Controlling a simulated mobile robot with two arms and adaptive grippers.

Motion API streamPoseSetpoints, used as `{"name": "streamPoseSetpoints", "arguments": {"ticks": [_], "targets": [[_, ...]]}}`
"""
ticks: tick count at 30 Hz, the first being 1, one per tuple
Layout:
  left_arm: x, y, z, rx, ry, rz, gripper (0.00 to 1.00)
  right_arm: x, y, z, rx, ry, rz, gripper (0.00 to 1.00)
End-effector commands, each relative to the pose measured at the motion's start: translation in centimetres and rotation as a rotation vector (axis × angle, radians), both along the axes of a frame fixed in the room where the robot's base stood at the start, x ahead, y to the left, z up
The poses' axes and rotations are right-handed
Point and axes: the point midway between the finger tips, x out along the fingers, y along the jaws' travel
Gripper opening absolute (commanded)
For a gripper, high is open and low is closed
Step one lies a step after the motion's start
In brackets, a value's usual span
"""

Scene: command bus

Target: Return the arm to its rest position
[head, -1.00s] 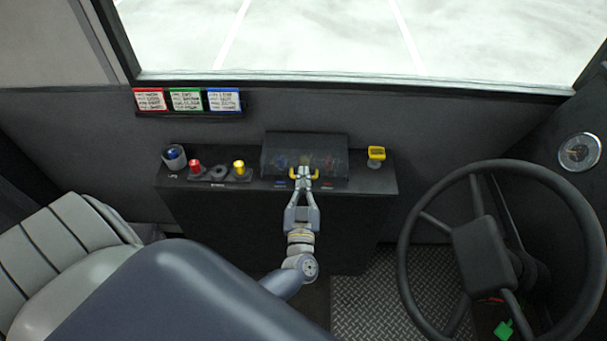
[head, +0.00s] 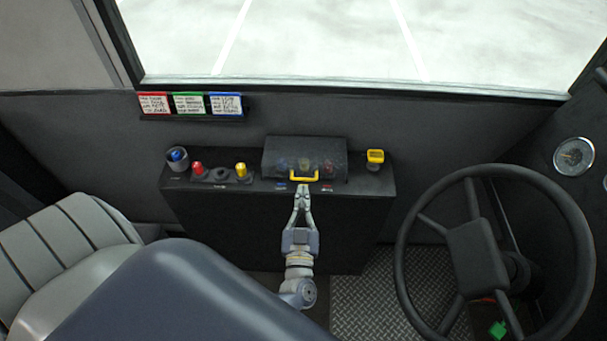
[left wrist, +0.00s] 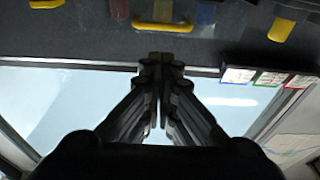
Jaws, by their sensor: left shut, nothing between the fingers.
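My left gripper (head: 303,188) is shut and empty in the head view. Its fingertips are just below the yellow handle (head: 304,179) of the clear cover box (head: 275,158) on the black console, and look apart from the handle. In the left wrist view my left gripper (left wrist: 160,62) shows its fingers pressed together, with the yellow handle (left wrist: 162,27) beyond the tips. The cover is down over several coloured controls. My right gripper is not in view.
The black console (head: 225,215) carries a blue knob (head: 177,155), a red knob (head: 198,169), a yellow knob (head: 241,170) and a yellow switch (head: 375,156). The steering wheel (head: 476,183) is at right, the seat (head: 55,250) at left. Label cards (head: 190,104) hang on the wall.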

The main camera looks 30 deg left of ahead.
Motion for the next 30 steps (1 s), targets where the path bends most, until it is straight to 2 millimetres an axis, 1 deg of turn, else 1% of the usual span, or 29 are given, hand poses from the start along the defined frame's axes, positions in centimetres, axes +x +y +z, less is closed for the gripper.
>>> {"name": "streamPoseSetpoints", "arguments": {"ticks": [1,6,14,17,20,21,23,24,26,27,29,30], "targets": [[-0.7,-0.4,-0.6,-0.002,0.001,0.000,0.00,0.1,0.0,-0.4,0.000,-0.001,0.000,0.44],[-1.8,-1.1,-1.1,0.000,-0.001,0.001,0.00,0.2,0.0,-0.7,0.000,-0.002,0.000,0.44],[-2.0,-1.4,-1.3,0.002,0.002,-0.008,0.00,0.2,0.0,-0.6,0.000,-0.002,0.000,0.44],[-1.8,-2.4,-3.2,-0.001,0.048,-0.068,0.00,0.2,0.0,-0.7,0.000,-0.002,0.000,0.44],[-1.8,-4.8,-7.6,-0.014,0.160,-0.199,0.00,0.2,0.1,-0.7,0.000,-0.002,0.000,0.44],[-2.1,-5.9,-10.0,-0.025,0.225,-0.262,0.00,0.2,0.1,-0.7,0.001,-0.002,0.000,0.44],[-3.1,-7.5,-14.1,-0.044,0.336,-0.357,0.00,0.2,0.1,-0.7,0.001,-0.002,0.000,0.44],[-4.2,-8.5,-16.9,-0.061,0.416,-0.415,0.00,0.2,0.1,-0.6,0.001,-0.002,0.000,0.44],[-6.2,-9.7,-20.9,-0.088,0.537,-0.488,0.00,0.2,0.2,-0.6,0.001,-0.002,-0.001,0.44],[-7.9,-10.2,-23.4,-0.106,0.621,-0.528,0.00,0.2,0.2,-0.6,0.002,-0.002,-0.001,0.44],[-10.7,-10.8,-27.1,-0.132,0.746,-0.577,0.00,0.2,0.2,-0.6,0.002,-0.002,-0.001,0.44],[-12.8,-10.9,-29.3,-0.149,0.832,-0.602,0.00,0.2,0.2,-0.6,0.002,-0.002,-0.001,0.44]]}}
